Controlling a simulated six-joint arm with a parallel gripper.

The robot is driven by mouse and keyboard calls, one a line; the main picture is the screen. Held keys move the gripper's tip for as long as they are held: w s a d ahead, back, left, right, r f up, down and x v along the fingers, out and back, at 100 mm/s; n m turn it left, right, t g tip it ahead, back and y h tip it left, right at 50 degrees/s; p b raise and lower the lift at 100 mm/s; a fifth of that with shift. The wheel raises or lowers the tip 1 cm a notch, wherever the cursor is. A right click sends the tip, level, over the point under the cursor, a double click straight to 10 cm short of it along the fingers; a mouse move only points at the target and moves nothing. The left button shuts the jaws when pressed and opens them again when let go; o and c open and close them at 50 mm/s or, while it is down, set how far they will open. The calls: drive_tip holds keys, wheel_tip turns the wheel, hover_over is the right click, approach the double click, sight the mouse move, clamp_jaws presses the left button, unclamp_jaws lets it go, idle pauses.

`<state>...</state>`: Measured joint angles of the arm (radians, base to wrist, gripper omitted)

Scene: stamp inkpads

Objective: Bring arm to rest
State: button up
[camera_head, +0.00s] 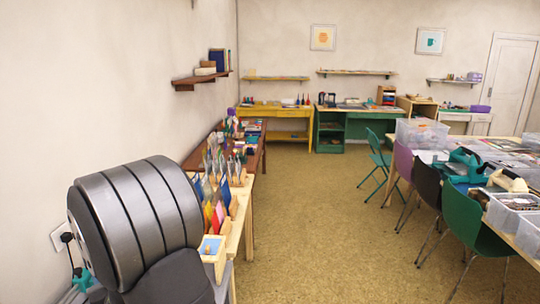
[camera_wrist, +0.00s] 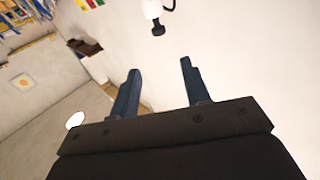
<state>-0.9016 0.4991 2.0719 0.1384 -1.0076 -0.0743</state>
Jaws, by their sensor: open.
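My gripper (camera_wrist: 160,82) shows in the wrist view with its two dark blue fingers spread apart. Nothing is between them. Behind the fingers are a pale wall and, at the upper middle, a dark plug in a white socket. In the head view a large dark grey, ribbed part of my arm fills the lower left, close to the left wall. My gripper's fingers cannot be made out in that view. No inkpad or stamp can be told for sure in either view.
A wooden bench (camera_head: 236,241) with colourful upright items runs along the left wall beside my arm. A wall socket (camera_head: 62,237) with a cable is at the far left. A long table with clear bins (camera_head: 421,133) and chairs (camera_head: 462,222) stands right. The middle floor (camera_head: 315,215) is clear.

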drive_tip(key=x, duration=1.3)
drive_tip(key=shift+f, duration=0.15)
drive_tip(key=f, duration=0.3)
drive_tip(key=shift+w+a+f, duration=0.25)
drive_tip(key=shift+a+f, duration=0.05)
drive_tip(key=shift+f, duration=0.1)
drive_tip(key=v, duration=1.7)
drive_tip(key=w+a+r+n+g+h, duration=0.1)
drive_tip(key=w+a+n+g, duration=0.3)
drive_tip(key=a, duration=0.6)
drive_tip(key=shift+w+g+h, duration=0.3)
drive_tip(key=shift+w+h, duration=0.2)
drive_tip(key=shift+h, duration=0.3)
drive_tip(key=shift+r, duration=0.1)
